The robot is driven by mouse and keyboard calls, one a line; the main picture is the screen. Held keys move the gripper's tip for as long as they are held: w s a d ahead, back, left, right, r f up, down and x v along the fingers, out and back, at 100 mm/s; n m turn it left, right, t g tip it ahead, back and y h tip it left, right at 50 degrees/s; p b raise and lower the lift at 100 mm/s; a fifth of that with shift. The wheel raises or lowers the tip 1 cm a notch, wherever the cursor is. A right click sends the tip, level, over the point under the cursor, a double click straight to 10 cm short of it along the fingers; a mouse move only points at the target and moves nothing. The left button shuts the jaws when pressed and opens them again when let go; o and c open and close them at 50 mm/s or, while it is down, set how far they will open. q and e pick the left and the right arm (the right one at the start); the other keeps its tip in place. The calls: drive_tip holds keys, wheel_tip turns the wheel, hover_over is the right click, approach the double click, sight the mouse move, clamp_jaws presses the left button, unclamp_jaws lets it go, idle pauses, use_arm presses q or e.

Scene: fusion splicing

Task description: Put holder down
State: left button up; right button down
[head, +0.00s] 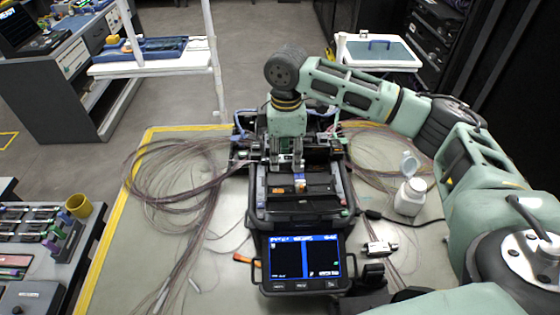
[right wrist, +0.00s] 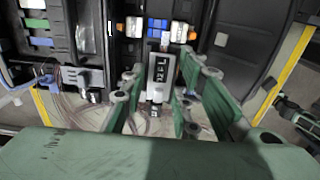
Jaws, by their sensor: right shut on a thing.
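My right gripper (head: 287,160) reaches down over the back of the fusion splicer (head: 302,213). In the right wrist view, the right gripper (right wrist: 163,88) has its green fingers on both sides of a light grey holder (right wrist: 160,70) with dark lettering, and it is shut on it. The holder is at the splicer, close to orange and blue parts; I cannot tell whether it rests on the splicer. In the head view the holder is mostly hidden by the gripper. My left gripper is not in view.
Loose fibre coils (head: 178,175) lie left of the splicer, with more on the right. A white bottle (head: 410,197) and a small silver piece (head: 380,248) stand to the right. The splicer's lit screen (head: 302,258) faces the front.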

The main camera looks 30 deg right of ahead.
drive_tip(key=shift+w+a+f, duration=0.3)
drive_tip(key=shift+w+f, duration=0.05)
drive_tip(key=shift+w, duration=0.25)
wheel_tip(320, 180, down, 3)
drive_tip(key=shift+s+f+p, duration=0.1)
drive_tip(key=shift+p, duration=0.65)
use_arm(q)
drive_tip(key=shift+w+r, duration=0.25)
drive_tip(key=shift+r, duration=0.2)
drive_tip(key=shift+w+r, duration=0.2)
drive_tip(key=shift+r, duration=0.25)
use_arm(e)
drive_tip(key=shift+f, duration=0.45)
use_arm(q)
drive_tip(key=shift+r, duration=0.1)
use_arm(e)
drive_tip(key=shift+f, duration=0.15)
drive_tip(key=shift+f, duration=0.45)
drive_tip(key=c, duration=1.4)
unclamp_jaws()
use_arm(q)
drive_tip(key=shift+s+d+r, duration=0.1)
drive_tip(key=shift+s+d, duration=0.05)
use_arm(e)
drive_tip(key=shift+o, duration=0.2)
drive_tip(key=shift+r, duration=0.1)
